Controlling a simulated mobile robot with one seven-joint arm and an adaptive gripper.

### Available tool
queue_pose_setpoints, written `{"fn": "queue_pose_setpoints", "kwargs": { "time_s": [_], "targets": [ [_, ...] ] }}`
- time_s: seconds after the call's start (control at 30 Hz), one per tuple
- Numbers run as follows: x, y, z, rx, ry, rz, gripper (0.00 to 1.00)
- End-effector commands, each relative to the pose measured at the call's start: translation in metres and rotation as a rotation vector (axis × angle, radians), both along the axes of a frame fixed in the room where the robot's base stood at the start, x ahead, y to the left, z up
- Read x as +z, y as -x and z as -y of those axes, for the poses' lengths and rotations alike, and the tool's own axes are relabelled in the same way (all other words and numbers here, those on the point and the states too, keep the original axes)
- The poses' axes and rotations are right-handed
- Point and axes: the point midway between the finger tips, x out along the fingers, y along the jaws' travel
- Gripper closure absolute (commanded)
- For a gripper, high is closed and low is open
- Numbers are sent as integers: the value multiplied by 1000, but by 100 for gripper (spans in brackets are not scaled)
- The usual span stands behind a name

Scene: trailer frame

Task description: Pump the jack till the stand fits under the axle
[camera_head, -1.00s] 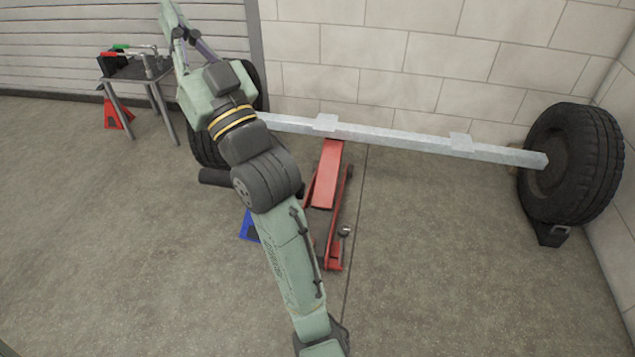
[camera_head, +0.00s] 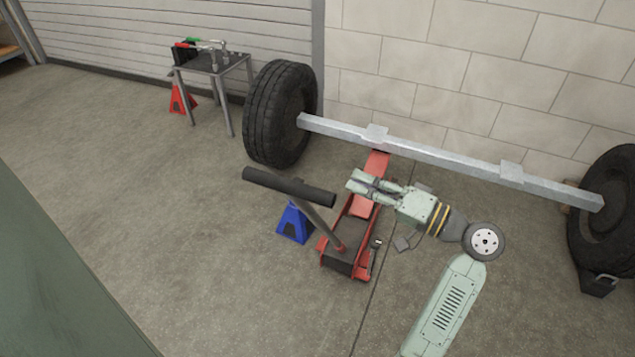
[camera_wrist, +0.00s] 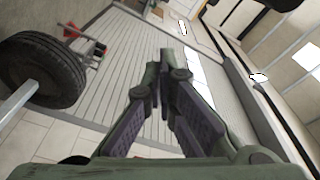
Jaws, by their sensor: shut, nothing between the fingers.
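The red floor jack (camera_head: 347,235) stands on the concrete with its far end under the grey axle beam (camera_head: 440,155). Its handle (camera_head: 290,187) rises from the near end, tilted left, with a dark crossbar grip on top. A blue stand (camera_head: 295,222) is on the floor left of the jack, clear of the axle. A red stand (camera_head: 180,99) is at the back left by the small table. My gripper (camera_head: 352,181) is shut and empty, above the jack and right of the crossbar, apart from it as far as I can tell. The wrist view shows the closed fingers (camera_wrist: 163,65).
A wheel (camera_head: 281,112) is at the axle's left end and another (camera_head: 610,205) at its right, with a dark chock (camera_head: 598,285) by it. A small metal table (camera_head: 212,68) holds tools. The floor at left and front is open.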

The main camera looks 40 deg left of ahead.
Motion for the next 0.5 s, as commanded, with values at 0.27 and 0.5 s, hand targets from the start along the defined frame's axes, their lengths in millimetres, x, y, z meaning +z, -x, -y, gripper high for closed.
{"fn": "queue_pose_setpoints", "kwargs": {
  "time_s": [0.27,0.5],
  "targets": [
    [-3,4,8,25,-8,-18,100],
    [-1,5,3,26,-7,-17,100]
  ]
}}
